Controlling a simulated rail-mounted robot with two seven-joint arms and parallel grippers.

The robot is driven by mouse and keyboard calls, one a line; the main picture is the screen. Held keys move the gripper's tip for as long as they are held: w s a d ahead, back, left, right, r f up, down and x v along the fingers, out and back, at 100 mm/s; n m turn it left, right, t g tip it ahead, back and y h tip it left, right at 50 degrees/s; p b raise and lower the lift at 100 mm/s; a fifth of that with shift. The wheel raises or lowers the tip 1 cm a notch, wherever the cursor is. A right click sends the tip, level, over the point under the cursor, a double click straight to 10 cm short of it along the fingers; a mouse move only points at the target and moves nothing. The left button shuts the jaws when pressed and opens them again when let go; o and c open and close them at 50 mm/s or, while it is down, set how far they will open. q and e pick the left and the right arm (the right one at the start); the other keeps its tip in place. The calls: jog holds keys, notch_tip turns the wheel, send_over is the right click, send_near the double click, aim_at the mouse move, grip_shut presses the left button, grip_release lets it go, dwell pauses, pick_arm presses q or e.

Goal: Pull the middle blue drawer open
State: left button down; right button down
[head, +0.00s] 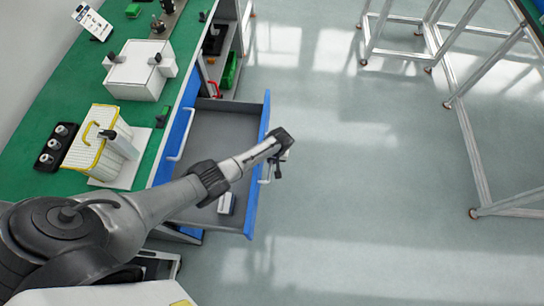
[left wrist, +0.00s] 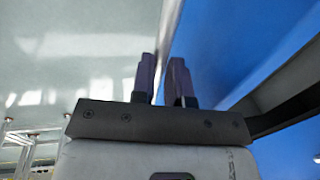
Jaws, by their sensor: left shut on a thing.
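A blue drawer (head: 250,200) with a grey inside stands pulled far out from the workbench on the left. My left gripper (head: 279,166) is at the outer side of its front panel. It is shut on the pale bar handle (head: 265,181), whose gripped part is mostly hidden. In the left wrist view, my left gripper's two dark fingers (left wrist: 163,80) stand close together beside the blue panel (left wrist: 225,50). Another blue drawer front with a pale handle (head: 181,135) sits flush at the bench. My right gripper is not in view.
A small pale object (head: 227,203) lies inside the open drawer. The green bench top (head: 60,110) carries a white box (head: 138,70) and a yellow-edged ribbed container (head: 92,140). The floor (head: 350,150) right of the drawer is clear up to a metal frame (head: 470,150).

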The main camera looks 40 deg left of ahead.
pick_arm(q)
jog(key=shift+w+d, duration=0.1)
jog(key=shift+d, duration=0.1)
jog(key=c, duration=1.1)
grip_release()
jog(key=r+p, duration=0.2)
jog(key=r, duration=0.2)
jog(key=w+d+r+p, duration=0.1)
jog(key=r, duration=0.4)
jog(key=d+r+p, duration=0.1)
jog(key=r+p, duration=0.1)
jog(key=r, duration=0.2)
jog(key=shift+w+r+p, duration=0.25)
jog(key=shift+r+p, duration=0.05)
jog(key=shift+p, duration=0.05)
